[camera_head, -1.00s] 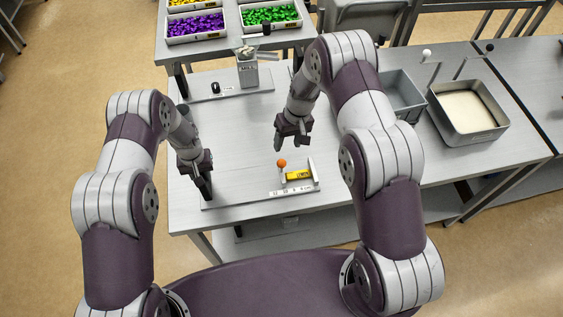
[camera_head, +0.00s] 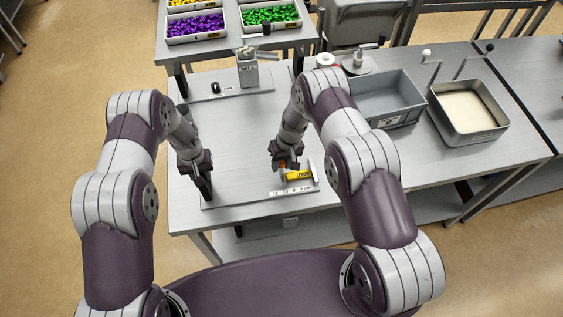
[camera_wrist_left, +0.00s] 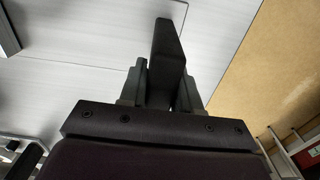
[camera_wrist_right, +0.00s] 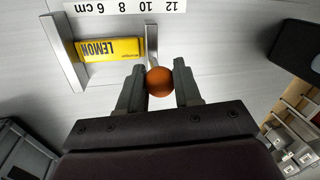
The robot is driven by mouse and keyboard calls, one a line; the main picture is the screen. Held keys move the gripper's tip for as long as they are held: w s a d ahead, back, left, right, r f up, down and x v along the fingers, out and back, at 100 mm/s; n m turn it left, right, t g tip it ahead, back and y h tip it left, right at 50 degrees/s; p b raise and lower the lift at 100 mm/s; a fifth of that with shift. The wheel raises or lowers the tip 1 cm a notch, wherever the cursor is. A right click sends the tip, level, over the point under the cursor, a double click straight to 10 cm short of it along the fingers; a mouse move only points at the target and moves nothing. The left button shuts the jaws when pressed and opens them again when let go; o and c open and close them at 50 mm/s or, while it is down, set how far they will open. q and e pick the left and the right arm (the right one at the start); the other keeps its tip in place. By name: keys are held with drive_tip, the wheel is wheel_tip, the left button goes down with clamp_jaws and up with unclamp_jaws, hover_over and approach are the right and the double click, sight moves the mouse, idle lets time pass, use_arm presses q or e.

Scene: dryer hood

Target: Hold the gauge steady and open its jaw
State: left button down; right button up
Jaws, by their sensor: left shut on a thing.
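The gauge (camera_head: 240,197) lies flat on the table, with a white number scale along its near edge. A yellow LEMON bar (camera_wrist_right: 108,50) lies between its end jaw (camera_wrist_right: 65,57) and the thin jaw (camera_wrist_right: 151,42) beside the orange knob (camera_wrist_right: 160,82). My right gripper (camera_wrist_right: 160,76) points down with its fingers apart, one on each side of the knob. Whether they touch it is unclear. In the head view the right gripper (camera_head: 284,165) mostly hides the knob. My left gripper (camera_head: 203,180) is shut on the gauge's black handle (camera_wrist_left: 168,45) at the left end.
A grey bin (camera_head: 385,100) and a tray of pale material (camera_head: 466,112) stand to the right. A small stand with a grey container (camera_head: 247,72) is at the back. Trays of purple (camera_head: 196,25) and green pieces (camera_head: 270,14) are on the far table. The mid-table is clear.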

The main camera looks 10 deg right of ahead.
clamp_jaws()
drive_tip(key=shift+a, duration=1.7)
drive_tip(key=o, duration=1)
unclamp_jaws()
drive_tip(key=shift+a, duration=0.1)
drive_tip(key=shift+d+r, duration=0.15)
drive_tip(key=shift+d, duration=0.05)
drive_tip(key=r, duration=0.4)
drive_tip(key=d+r, duration=0.1)
drive_tip(key=r, duration=0.2)
drive_tip(key=d+r, duration=0.1)
drive_tip(key=r, duration=0.3)
drive_tip(key=shift+d+r, duration=0.1)
drive_tip(key=shift+r, duration=0.2)
